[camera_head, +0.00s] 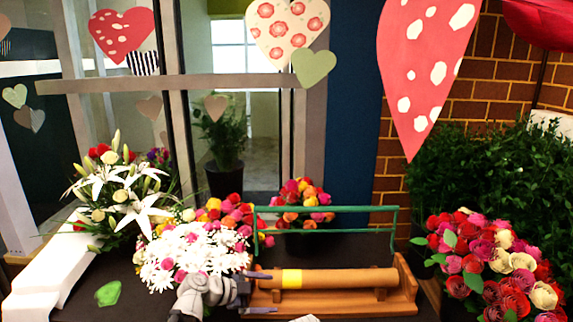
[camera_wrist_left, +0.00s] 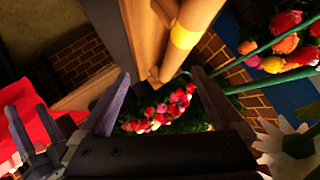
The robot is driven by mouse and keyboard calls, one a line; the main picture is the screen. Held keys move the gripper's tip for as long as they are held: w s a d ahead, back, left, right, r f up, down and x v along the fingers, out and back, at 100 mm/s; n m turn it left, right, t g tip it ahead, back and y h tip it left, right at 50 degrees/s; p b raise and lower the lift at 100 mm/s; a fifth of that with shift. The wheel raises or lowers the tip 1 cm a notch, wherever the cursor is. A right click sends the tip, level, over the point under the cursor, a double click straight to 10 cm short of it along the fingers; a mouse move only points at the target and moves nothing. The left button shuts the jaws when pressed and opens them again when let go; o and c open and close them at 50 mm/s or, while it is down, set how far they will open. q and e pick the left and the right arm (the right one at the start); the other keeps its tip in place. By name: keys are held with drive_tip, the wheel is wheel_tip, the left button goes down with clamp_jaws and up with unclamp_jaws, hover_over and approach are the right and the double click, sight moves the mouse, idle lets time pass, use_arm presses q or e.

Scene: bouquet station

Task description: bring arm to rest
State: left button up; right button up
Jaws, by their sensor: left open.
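My left gripper (camera_head: 258,292) is in the lower middle of the head view, beside the left end of a wooden stand. Its two dark fingers are spread, and in the left wrist view the gap between them (camera_wrist_left: 160,100) holds nothing. The stand has a wooden base (camera_head: 335,305) and carries a long tan roll (camera_head: 340,278) with a yellow band. White daisies (camera_head: 190,255) are close behind and left of the gripper. Dark finger-like prongs (camera_wrist_left: 30,125) show at the left of the left wrist view; whether they are my right gripper's jaws, open or shut, is unclear.
White lilies (camera_head: 130,190) stand at the left, and mixed roses (camera_head: 300,200) behind a green rail (camera_head: 330,209). A large rose bunch (camera_head: 495,260) fills the lower right. A green leaf-shaped piece (camera_head: 108,293) lies on the dark table at the left. Paper hearts hang above.

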use_arm(q)
drive_tip(key=s+a+f+n+g+y, duration=0.3)
drive_tip(key=s+a+f+n+y, duration=0.25)
drive_tip(key=s+n, duration=0.35)
drive_tip(key=s+a+f+n+g+y, duration=0.3)
drive_tip(key=s+a+f+n+y, duration=0.3)
drive_tip(key=n, duration=0.4)
drive_tip(key=s+d+m, duration=0.3)
drive_tip(key=s+d, duration=0.4)
drive_tip(key=d, duration=0.4)
drive_tip(key=shift+r+m+g, duration=0.3)
drive_tip(key=shift+d, duration=0.1)
